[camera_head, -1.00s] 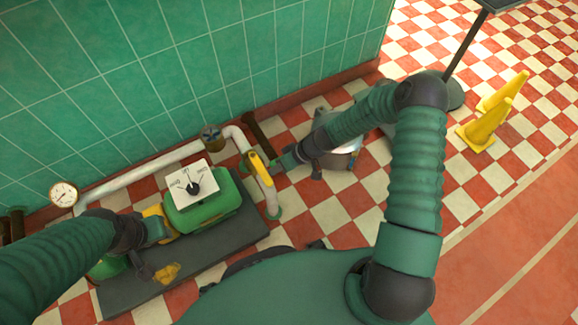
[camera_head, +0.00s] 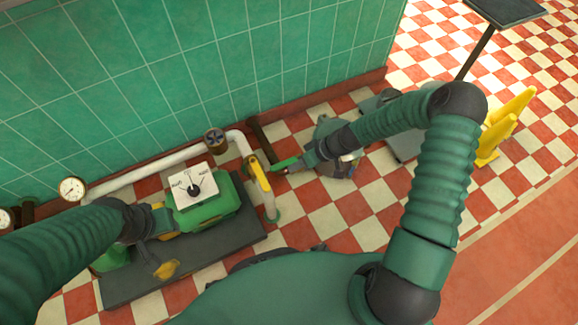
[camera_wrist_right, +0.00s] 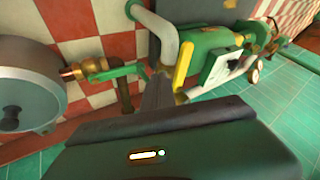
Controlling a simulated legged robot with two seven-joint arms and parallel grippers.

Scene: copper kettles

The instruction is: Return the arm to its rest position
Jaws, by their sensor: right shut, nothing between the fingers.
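My right arm reaches out over the checkered floor and bends down toward the pipe. Its gripper (camera_head: 304,161) is shut and empty, close to a green lever (camera_head: 287,162) and to the right of a yellow lever (camera_head: 260,174) on the pipe. In the right wrist view, the dark fingers (camera_wrist_right: 157,98) show between the green lever (camera_wrist_right: 124,72) and the yellow lever (camera_wrist_right: 183,70). My left gripper (camera_head: 149,246) is beside the green pump (camera_head: 208,212); its fingertips are unclear.
A metal kettle (camera_wrist_right: 22,84) with a brass tap stands at left in the wrist view. A white dial plate (camera_head: 192,186) tops the pump.

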